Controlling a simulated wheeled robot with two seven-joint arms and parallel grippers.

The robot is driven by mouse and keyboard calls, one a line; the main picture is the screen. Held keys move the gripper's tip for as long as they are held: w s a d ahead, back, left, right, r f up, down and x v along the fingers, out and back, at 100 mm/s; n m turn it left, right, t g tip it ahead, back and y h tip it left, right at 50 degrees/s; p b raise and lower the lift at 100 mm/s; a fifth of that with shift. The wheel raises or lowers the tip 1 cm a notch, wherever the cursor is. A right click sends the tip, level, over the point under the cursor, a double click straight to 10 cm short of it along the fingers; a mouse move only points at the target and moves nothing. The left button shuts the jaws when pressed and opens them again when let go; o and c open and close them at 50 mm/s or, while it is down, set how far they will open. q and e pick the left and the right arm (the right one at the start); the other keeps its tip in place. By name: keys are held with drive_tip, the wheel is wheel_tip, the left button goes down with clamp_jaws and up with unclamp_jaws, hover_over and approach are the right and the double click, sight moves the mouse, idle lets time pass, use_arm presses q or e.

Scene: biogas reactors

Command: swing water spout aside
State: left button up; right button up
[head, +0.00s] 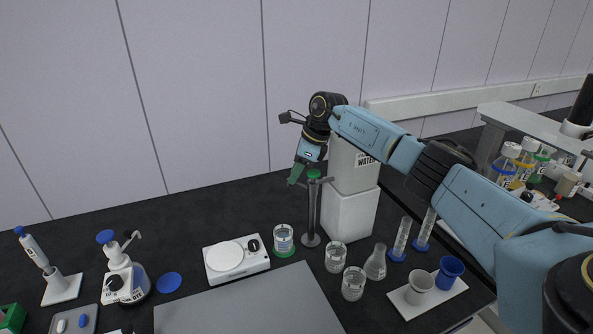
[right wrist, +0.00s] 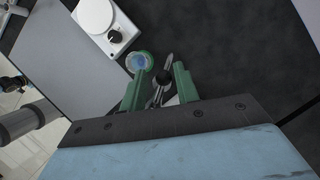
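The water spout is a grey post (head: 312,215) with a short crossbar at its top, in front of the white water unit (head: 350,205). My right gripper (head: 304,174) reaches down from above to the top of the post. In the right wrist view my gripper (right wrist: 159,80) is open, with its two green fingers apart. I cannot tell whether a finger touches the spout. A beaker of water (head: 283,240) with a green base stands left of the post. My left gripper is not in view.
A white stirrer plate (head: 236,260) stands left of the beaker. Two more glass beakers (head: 335,257) (head: 353,283), a flask (head: 376,262) and blue-footed cylinders (head: 401,240) stand close right of the post. A white tray (head: 446,297) holds two cups. A grey mat (head: 250,308) lies clear in front.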

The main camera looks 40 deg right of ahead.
wheel_tip(320, 180, up, 6)
drive_tip(key=p, duration=0.4)
drive_tip(key=shift+r, duration=0.25)
idle(0.3)
